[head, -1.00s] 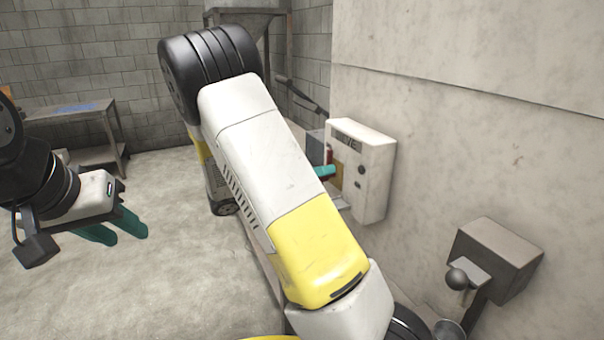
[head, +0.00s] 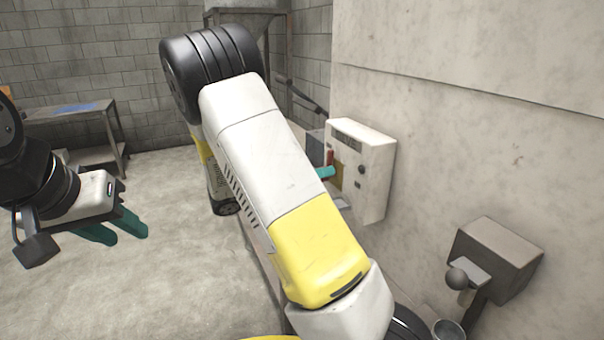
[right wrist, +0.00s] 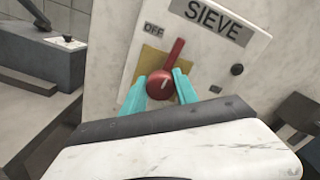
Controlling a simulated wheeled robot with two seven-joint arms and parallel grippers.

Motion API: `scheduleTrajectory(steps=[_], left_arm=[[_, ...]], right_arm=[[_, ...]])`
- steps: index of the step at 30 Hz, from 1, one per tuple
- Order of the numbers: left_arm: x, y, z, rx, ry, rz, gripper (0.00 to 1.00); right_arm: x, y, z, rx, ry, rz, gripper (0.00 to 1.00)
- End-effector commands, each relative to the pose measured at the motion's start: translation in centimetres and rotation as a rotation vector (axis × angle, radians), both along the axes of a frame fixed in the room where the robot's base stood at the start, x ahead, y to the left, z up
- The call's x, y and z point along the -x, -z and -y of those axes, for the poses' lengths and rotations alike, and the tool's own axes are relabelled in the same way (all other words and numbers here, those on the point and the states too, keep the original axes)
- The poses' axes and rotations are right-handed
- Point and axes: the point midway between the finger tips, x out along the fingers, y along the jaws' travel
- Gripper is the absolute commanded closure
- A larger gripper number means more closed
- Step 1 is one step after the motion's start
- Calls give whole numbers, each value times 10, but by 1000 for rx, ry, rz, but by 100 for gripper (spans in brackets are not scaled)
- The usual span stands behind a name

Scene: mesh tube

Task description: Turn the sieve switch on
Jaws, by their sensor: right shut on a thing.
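The sieve switch box (head: 372,165) is a pale box on the wall, right of centre in the head view. In the right wrist view its panel (right wrist: 214,60) carries a SIEVE label (right wrist: 219,22) and an OFF label (right wrist: 154,29). The red switch lever (right wrist: 175,55) sits on a yellowish plate (right wrist: 152,60) and points up, tilted slightly right. My right gripper (right wrist: 166,84) is shut on the red knob, one teal finger on each side; in the head view a fingertip (head: 326,172) shows. My left gripper (head: 122,233) is off to the left, empty, its teal fingers apart.
A grey box with a ball-ended lever (head: 500,258) is on the wall at the lower right. A metal table (head: 75,115) stands at the back left. My right arm hides much of the middle. The floor at left is clear.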

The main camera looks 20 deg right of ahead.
Motion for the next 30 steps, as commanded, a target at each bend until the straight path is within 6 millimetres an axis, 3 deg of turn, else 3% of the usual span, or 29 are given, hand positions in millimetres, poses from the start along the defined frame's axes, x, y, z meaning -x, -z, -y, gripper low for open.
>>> scheduleTrajectory(steps=[30], left_arm=[[0,0,0,0,0,0,64]], right_arm=[[2,0,-1,-127,-1,898,100]])
